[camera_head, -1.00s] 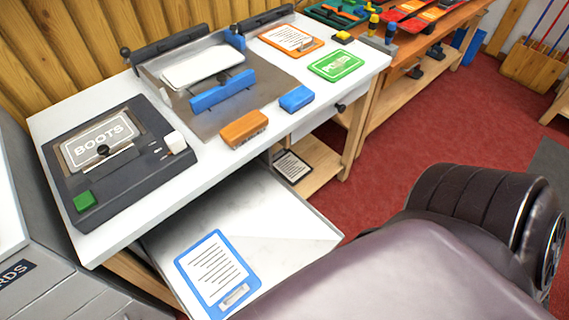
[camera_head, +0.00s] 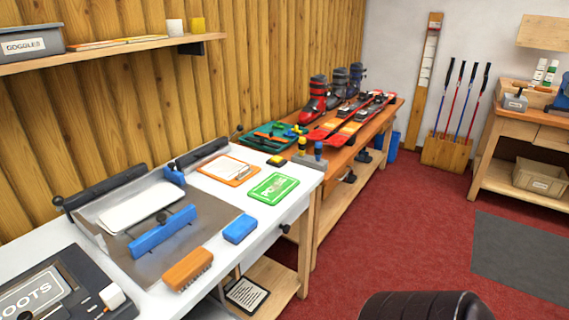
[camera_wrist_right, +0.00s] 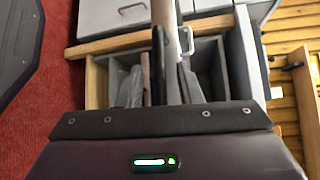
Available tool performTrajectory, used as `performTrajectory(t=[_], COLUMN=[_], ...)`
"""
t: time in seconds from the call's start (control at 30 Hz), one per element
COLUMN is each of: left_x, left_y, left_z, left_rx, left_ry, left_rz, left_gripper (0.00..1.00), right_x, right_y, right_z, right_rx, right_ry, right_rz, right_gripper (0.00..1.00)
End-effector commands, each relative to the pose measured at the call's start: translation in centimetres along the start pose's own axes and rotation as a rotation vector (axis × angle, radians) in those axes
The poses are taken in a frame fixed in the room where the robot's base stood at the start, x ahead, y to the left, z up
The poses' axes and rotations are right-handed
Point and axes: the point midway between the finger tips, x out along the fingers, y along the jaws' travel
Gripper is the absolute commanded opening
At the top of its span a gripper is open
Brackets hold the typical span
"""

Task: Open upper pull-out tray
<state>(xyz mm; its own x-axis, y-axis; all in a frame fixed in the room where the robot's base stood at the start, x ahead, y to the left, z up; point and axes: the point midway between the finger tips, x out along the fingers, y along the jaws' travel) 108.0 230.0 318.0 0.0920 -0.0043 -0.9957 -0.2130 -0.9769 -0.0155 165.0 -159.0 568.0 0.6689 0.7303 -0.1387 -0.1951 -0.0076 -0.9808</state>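A white drawer front with a dark knob (camera_head: 285,228) shows under the right end of the white bench top (camera_head: 30,240) in the head view. Whether this is the upper tray I cannot tell. My right gripper (camera_wrist_right: 165,75) shows in the right wrist view in front of an open wooden-edged box with grey compartments (camera_wrist_right: 208,70). My left gripper is out of view.
White drawers with metal handles (camera_wrist_right: 130,10) show in the wrist view. A brush (camera_head: 187,268), a blue block (camera_head: 240,229) and a green card (camera_head: 273,188) lie on the bench top. A ski bench (camera_head: 370,150) adjoins it. Red floor (camera_head: 400,230) is clear to the right.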

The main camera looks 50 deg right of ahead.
Motion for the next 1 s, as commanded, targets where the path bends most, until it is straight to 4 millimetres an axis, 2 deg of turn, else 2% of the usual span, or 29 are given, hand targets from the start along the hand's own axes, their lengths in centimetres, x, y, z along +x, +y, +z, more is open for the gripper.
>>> performTrajectory(t=[0.17, 0.5, 0.6, 0.73, 1.0], left_x=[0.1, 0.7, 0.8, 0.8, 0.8], left_y=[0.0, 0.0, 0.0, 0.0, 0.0], left_z=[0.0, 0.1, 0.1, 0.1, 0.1], left_rx=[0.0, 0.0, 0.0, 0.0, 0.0], left_ry=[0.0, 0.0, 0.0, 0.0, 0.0], left_rz=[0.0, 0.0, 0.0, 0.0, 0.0], left_gripper=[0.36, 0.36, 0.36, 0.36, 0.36], right_x=[-0.6, -6.1, -7.2, -7.8, -7.8], right_y=[0.1, 0.2, 0.1, 0.0, 0.0], right_z=[0.0, 0.0, 0.0, 0.0, 0.0], right_rx=[0.0, 0.0, 0.0, 0.0, 0.0], right_ry=[0.0, -0.001, -0.001, 0.0, 0.0], right_rz=[0.001, 0.004, 0.002, 0.001, 0.0], right_gripper=[0.32, 0.32, 0.32, 0.32, 0.32])
